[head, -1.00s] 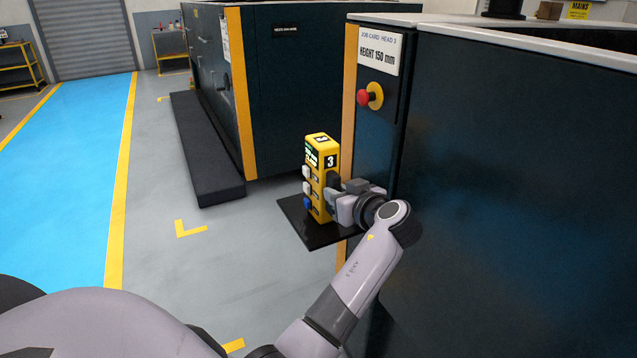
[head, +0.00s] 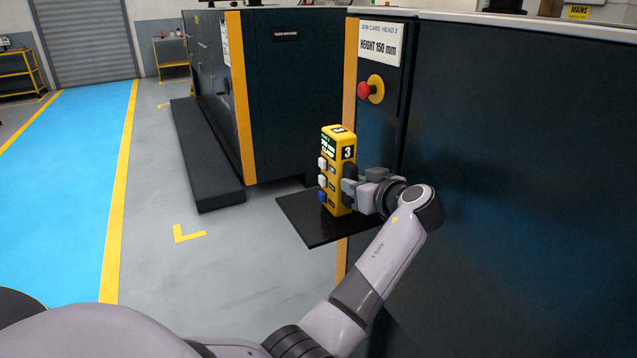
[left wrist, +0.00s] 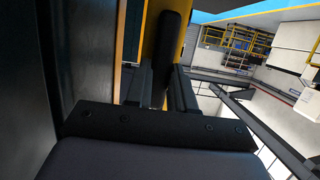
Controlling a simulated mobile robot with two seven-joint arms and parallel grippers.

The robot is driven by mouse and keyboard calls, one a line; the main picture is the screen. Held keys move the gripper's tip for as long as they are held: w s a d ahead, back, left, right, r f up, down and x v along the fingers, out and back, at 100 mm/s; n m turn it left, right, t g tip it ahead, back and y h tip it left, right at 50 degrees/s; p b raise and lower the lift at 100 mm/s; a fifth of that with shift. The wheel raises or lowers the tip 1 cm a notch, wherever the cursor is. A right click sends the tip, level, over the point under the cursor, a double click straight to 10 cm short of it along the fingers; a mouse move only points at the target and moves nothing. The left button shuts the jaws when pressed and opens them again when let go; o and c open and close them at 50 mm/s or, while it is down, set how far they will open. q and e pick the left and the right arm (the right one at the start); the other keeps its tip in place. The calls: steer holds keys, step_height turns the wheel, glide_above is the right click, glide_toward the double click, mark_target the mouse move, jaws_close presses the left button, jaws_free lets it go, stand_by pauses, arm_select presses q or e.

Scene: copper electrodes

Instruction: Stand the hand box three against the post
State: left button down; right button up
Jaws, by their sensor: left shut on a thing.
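The hand box three (head: 333,165) is a yellow upright box with a "3" label, a small display and white and blue buttons on its front. It is over the dark shelf (head: 300,222), close to the orange-yellow post (head: 349,110) at the machine's corner. I cannot tell whether its base touches the shelf or its back touches the post. My left gripper (head: 350,188) is shut on the box from the right side. In the left wrist view the fingers (left wrist: 168,85) stand either side of a black part on the yellow box (left wrist: 151,35). My right gripper is not in view.
The dark machine panel (head: 520,180) stands close along my arm's right. A red stop button (head: 366,90) and a job card reading "HEIGHT 150 mm" (head: 381,43) are above the box. Open grey floor (head: 200,280) lies left of the shelf.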

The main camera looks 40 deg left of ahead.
arm_select(q)
steer(key=w+b, duration=0.1)
steer(key=w+d+b, duration=0.1)
steer(key=w+b, duration=0.1)
steer(key=b, duration=0.1)
steer(key=shift+w+d, duration=0.3)
steer(key=shift+w, duration=0.05)
stand_by(0.5)
steer(key=shift+f, duration=0.1)
stand_by(0.4)
steer(key=c, duration=0.9)
jaws_free()
steer(key=shift+f, duration=0.15)
